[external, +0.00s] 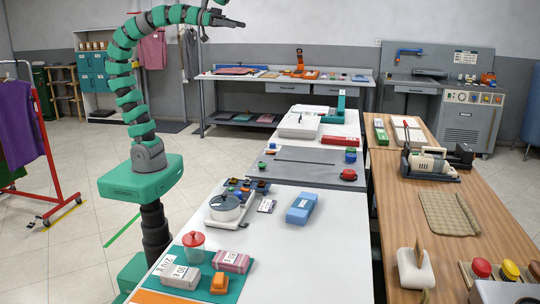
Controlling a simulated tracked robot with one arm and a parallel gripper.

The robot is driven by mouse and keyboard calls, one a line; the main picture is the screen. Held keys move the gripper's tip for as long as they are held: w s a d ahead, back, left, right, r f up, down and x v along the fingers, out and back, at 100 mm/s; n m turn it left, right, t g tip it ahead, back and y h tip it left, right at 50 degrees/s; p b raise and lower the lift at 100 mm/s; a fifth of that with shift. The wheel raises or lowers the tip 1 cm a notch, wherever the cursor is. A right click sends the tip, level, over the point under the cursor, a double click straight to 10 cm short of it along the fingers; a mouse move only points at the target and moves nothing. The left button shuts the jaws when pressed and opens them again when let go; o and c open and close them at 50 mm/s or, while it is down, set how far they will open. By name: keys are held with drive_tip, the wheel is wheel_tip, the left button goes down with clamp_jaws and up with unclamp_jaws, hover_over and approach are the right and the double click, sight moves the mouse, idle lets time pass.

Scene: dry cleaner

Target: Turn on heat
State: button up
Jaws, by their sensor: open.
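My gripper (238,23) is high at the top of the external view, at the end of my green arm. It is open and empty, far above the tables and touching nothing. No control is readably marked as heat. A grey machine (462,125) at the back right has a pale front panel (474,97) with several coloured knobs or buttons, too small to read. A small dark panel with coloured pieces (245,187) lies on the near white table. A grey plate (310,167) farther back bears a red knob-like piece (348,175).
The white table (290,265) carries a round-topped scale-like device (226,207), a blue pack (301,208) and a teal mat (236,283) with packets. A wooden table (430,190) stands at right with an iron-like tool (428,163). A red rack (47,150) stands left. Floor between is open.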

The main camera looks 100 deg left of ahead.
drive_tip(key=c, duration=2)
drive_tip(key=shift+w+f, duration=0.15)
drive_tip(key=shift+f, duration=0.1)
clamp_jaws()
drive_tip(key=w+d+f+n+g+b, duration=0.15)
drive_tip(key=w+f+n+g, duration=0.3)
drive_tip(key=f, duration=0.95)
drive_tip(key=w+f+n+g+b, duration=0.2)
drive_tip(key=w+f+n+g, duration=0.25)
drive_tip(key=f, duration=0.85)
drive_tip(key=s+f+n+g+b, duration=0.1)
drive_tip(key=f+n+g, duration=0.3)
drive_tip(key=f, duration=0.7)
drive_tip(key=s+d+f+n+g+b, duration=0.1)
drive_tip(key=s+f+n+g, duration=0.2)
drive_tip(key=f, duration=0.8)
drive_tip(key=shift+s+d+f+n+g, duration=0.3)
drive_tip(key=shift+s+f+n+g, duration=0.1)
drive_tip(key=shift+n, duration=0.6)
